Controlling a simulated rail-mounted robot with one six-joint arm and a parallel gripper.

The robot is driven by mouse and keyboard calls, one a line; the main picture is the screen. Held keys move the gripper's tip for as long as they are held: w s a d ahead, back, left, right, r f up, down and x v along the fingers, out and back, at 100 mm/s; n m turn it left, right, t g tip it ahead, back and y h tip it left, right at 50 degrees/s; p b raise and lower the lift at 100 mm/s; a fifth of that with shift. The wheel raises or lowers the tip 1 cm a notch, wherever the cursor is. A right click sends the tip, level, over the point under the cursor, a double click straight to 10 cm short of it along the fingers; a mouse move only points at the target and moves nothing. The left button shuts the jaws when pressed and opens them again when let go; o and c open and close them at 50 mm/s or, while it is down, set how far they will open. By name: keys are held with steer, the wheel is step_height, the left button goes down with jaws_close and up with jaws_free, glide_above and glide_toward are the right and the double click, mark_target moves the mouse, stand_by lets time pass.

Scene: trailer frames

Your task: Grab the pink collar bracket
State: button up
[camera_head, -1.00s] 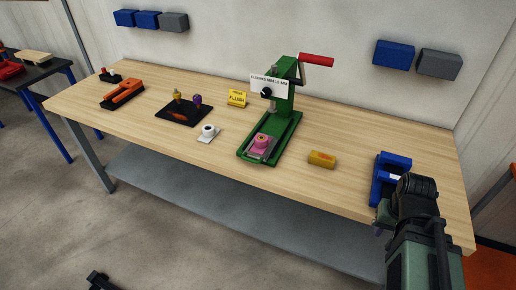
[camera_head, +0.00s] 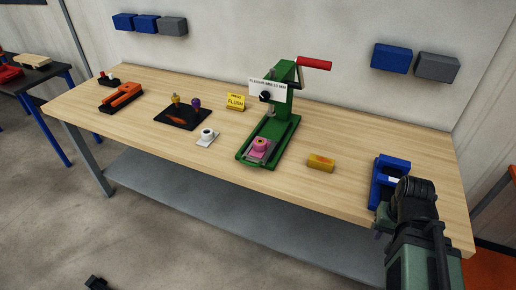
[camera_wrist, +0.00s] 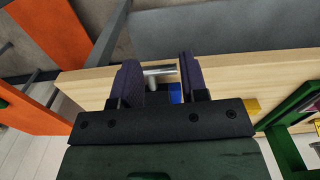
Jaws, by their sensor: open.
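The pink collar bracket (camera_head: 259,147) sits at the front end of the base of a green lever press (camera_head: 285,115), with a yellowish ring on its top. The press has a red handle and a white sign. My gripper (camera_wrist: 159,64) is open in the wrist view, with its two dark purple fingers apart. A silver rod and a bit of blue show between and beyond the fingers. In the head view my arm is at the right end of the bench, by a blue fixture (camera_head: 388,182), well away from the bracket. My fingertips are mostly hidden there.
On the wooden bench (camera_head: 345,195) a yellow block (camera_head: 320,163) lies between the press and the blue fixture. Left of the press are a white part (camera_head: 207,136), a yellow sign (camera_head: 235,102), a black tray (camera_head: 182,121) and an orange tool (camera_head: 121,97).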

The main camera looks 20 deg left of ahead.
steer(key=o, duration=0.9)
steer(key=shift+c, duration=0.2)
